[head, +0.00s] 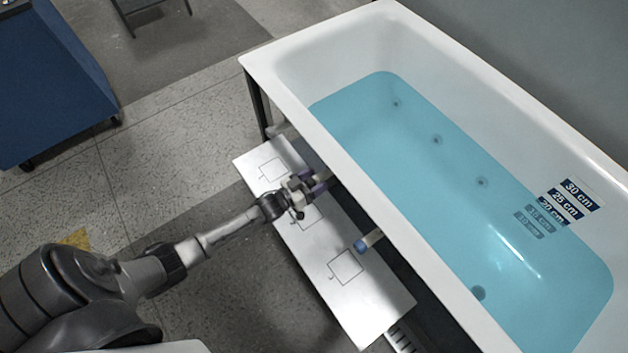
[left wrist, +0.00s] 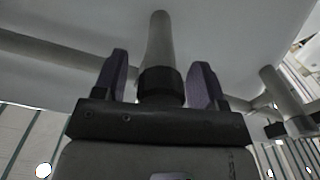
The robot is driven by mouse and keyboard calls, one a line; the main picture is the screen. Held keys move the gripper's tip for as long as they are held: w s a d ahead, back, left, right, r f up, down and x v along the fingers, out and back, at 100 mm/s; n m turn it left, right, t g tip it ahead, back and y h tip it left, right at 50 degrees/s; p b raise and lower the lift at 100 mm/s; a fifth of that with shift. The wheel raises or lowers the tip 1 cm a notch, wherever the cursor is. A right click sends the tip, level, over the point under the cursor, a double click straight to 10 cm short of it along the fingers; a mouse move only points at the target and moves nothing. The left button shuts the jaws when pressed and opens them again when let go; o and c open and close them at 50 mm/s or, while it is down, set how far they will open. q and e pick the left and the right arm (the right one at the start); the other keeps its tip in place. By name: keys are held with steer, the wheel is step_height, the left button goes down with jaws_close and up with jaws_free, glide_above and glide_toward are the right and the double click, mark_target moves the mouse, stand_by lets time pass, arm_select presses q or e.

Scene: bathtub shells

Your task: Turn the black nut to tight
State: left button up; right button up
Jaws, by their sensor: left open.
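The black nut (left wrist: 160,86) is a ribbed dark collar on a grey pipe (left wrist: 157,42) in the left wrist view. My left gripper (left wrist: 161,68) is open, with one purple finger on each side of the nut. Small gaps show between the fingers and the nut, so it does not look clamped. In the head view my left gripper (head: 312,184) is beside the near long side of the bathtub (head: 350,150), above the white board. The black nut is hidden there behind the gripper and the tub rim. My right gripper is not in view.
A blue nut (head: 362,245) on another pipe sits nearer the tub's right end. The white board (head: 385,303) with drawn squares lies under the pipes. In the left wrist view a side pipe (left wrist: 277,88) stands to the right. Water fills part of the tub.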

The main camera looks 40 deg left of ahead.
arm_select(q)
steer(key=shift+c, duration=0.5)
steer(key=c, duration=0.8)
